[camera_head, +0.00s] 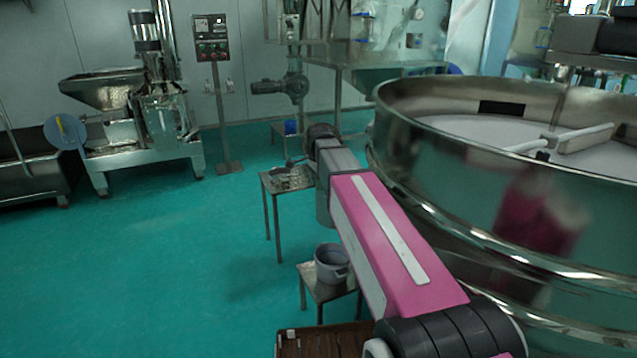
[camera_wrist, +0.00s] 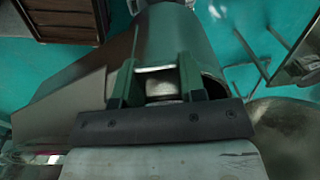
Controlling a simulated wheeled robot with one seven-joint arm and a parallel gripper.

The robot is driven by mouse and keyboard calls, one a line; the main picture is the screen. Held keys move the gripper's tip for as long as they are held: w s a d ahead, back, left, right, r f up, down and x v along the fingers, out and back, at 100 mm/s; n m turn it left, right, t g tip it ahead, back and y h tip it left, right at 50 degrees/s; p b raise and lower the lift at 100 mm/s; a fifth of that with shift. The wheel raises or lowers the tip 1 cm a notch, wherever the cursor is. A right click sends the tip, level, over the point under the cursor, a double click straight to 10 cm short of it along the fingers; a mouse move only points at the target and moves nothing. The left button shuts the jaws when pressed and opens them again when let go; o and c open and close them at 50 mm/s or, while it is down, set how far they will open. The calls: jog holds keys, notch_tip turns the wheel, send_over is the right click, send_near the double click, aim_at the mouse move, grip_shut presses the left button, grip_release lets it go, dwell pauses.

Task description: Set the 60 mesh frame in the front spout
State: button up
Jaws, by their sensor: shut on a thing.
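My gripper (camera_wrist: 158,80) shows in the wrist view, its two green fingers shut on a small pale metal piece (camera_wrist: 158,70). I take this to be part of the 60 mesh frame; its mesh and label cannot be made out. A shiny metal cylinder (camera_wrist: 178,38), perhaps the front spout, lies just beyond the fingers. Its dark open end is at the right finger. Whether the frame is inside or against it cannot be told. In the head view, my arm reaches beside the big round sieve (camera_head: 445,200) and hides the gripper.
A small metal table (camera_head: 288,179) stands left of my arm. A grey pot (camera_head: 331,262) sits on a lower stand (camera_head: 322,291), near a brown slatted surface (camera_head: 320,342) at the bottom edge. A mill machine (camera_head: 140,110) and a control post (camera_head: 216,90) stand behind. Green floor at left is clear.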

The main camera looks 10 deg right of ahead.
jog(key=shift+s+f, duration=0.25)
jog(key=shift+f, duration=0.35)
jog(key=shift+s+f, duration=0.2)
jog(key=shift+f, duration=0.35)
jog(key=o, duration=0.9)
jog(key=shift+o, duration=0.9)
notch_tip(320, 180, up, 13)
jog(key=w, duration=0.1)
jog(key=shift+r, duration=0.2)
jog(key=s+d+f+n, duration=0.3)
jog(key=s+n, duration=0.3)
jog(key=n, duration=0.1)
jog(key=s+d+f+n, duration=0.4)
jog(key=s+n, duration=0.2)
jog(key=n, duration=0.1)
jog(key=shift+s+d+f, duration=0.2)
jog(key=shift+s+f, duration=0.1)
